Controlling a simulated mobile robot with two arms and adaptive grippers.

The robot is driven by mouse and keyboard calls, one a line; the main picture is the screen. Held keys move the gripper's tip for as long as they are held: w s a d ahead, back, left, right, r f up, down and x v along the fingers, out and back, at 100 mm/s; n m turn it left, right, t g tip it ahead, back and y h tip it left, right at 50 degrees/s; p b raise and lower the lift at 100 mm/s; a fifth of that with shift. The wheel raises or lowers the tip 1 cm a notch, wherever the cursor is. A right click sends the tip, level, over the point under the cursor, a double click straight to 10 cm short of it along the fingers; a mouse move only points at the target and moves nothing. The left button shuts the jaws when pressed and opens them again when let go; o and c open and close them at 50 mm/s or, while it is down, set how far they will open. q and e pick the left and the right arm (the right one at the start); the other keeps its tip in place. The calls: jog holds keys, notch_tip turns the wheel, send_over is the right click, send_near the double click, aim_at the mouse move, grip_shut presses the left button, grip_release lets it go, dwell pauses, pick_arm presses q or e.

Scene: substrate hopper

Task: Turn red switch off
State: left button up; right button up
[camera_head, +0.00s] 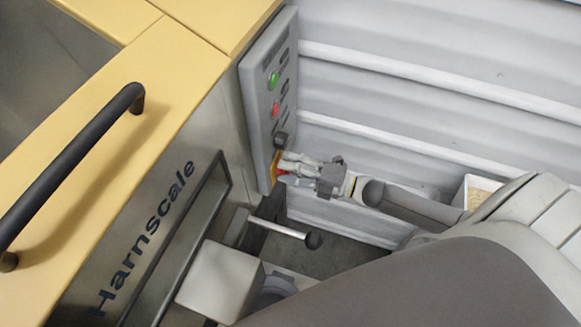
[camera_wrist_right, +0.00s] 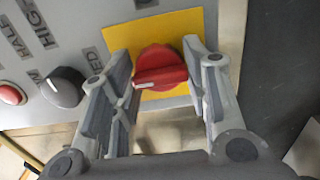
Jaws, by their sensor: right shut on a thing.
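The red rotary switch (camera_wrist_right: 160,66) sits on a yellow plate (camera_wrist_right: 119,38) on the grey control panel. It has a white mark that points left in the right wrist view. My right gripper (camera_wrist_right: 158,74) is shut on the switch, with one finger on each side of it. In the head view, my right gripper (camera_head: 283,168) is at the lower end of the grey control panel (camera_head: 257,110) and hides most of the switch. My left gripper is not in view.
A black knob (camera_wrist_right: 63,88) and a red button (camera_wrist_right: 11,94) are beside the switch. A green button (camera_head: 272,79) is higher on the panel. The yellow-framed Harnscale machine (camera_head: 165,120) stands at left, with a black handle (camera_head: 70,160). A ribbed white wall (camera_head: 430,90) is behind.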

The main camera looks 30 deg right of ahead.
dwell(0.4)
jog(key=o, duration=1)
jog(key=shift+o, duration=0.2)
jog(key=v, duration=1.2)
jog(key=shift+f, duration=0.1)
